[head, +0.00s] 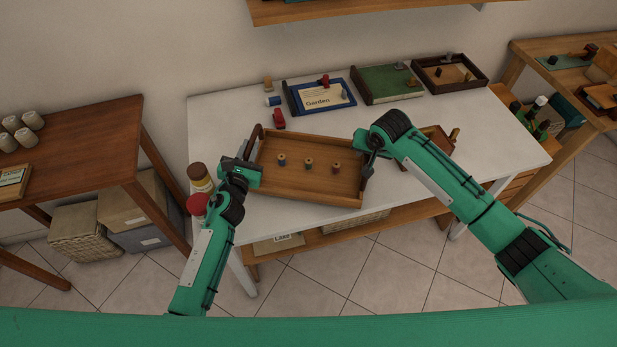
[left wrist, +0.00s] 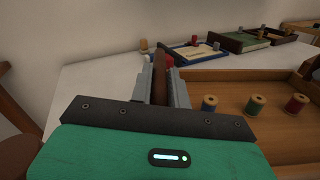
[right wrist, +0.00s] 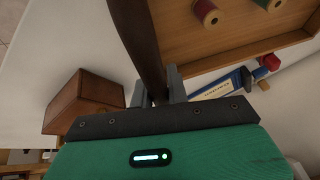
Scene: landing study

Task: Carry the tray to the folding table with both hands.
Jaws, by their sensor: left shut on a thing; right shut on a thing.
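A wooden tray (head: 300,185) with low walls is over the white table (head: 225,120). On it stand three thread spools, a blue one (left wrist: 209,104), a green one (left wrist: 255,105) and a red one (left wrist: 296,104), all upright. My left gripper (head: 253,165) is shut on the tray's left handle, a dark bar between the fingers in the left wrist view. My right gripper (head: 371,163) is shut on the dark handle at the tray's right end. I cannot tell whether the tray's underside touches the tabletop. I cannot tell which table is the folding one.
A blue Garden tray (head: 345,103), a green book-like box (head: 385,84) and a dark-rimmed tray (head: 478,82) line the back. A small brown box (right wrist: 88,97) is close by my right gripper. Brown tables stand left (head: 85,125) and right (head: 520,62). Jars (head: 199,175) are near my left arm.

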